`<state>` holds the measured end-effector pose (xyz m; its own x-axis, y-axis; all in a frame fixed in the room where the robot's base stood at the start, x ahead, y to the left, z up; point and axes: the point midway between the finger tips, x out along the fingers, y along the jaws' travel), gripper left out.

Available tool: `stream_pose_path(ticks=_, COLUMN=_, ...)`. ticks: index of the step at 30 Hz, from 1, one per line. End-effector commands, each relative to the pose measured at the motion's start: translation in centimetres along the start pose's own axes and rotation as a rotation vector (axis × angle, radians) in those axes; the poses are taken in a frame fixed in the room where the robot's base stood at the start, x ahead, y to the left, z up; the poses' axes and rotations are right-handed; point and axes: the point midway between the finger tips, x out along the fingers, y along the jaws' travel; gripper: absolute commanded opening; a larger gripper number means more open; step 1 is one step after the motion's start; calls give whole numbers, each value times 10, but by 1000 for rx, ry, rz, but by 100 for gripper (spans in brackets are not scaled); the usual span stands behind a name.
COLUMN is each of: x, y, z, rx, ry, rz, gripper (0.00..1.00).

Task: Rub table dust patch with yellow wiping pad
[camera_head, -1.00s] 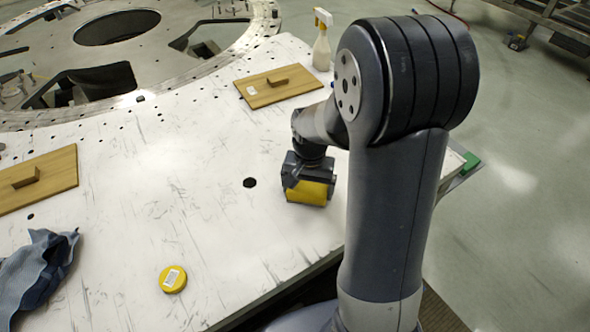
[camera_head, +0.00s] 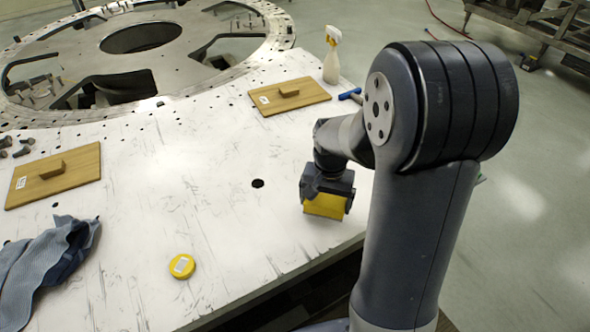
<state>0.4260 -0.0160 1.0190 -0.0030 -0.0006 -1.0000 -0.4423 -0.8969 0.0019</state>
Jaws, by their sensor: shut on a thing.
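My gripper (camera_head: 327,187) is shut on the yellow wiping pad (camera_head: 324,207) near the right front edge of the white table (camera_head: 190,215). The pad hangs below the dark jaws, low over the tabletop. I cannot tell whether it touches the surface. A dark round spot (camera_head: 257,183) lies on the table to the left of my gripper. I cannot tell if it is dust or a hole. Grey smudges and scratches mark much of the tabletop, and no one dust patch stands out clearly. My arm hides the table behind it.
A yellow disc (camera_head: 182,266) and a crumpled blue cloth (camera_head: 45,265) lie at the front. A large metal ring (camera_head: 225,77) stands behind.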

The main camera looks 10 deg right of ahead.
Motion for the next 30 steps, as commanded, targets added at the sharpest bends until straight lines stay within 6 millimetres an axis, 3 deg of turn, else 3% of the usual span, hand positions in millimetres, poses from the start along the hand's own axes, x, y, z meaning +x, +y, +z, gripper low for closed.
stream_pose_path(ticks=15, x=-48, y=2, z=-4, rx=-3, ry=2, rz=-1, gripper=69)
stream_pose_path(ticks=30, x=-49, y=3, z=-4, rx=-3, ry=2, rz=-1, gripper=69)
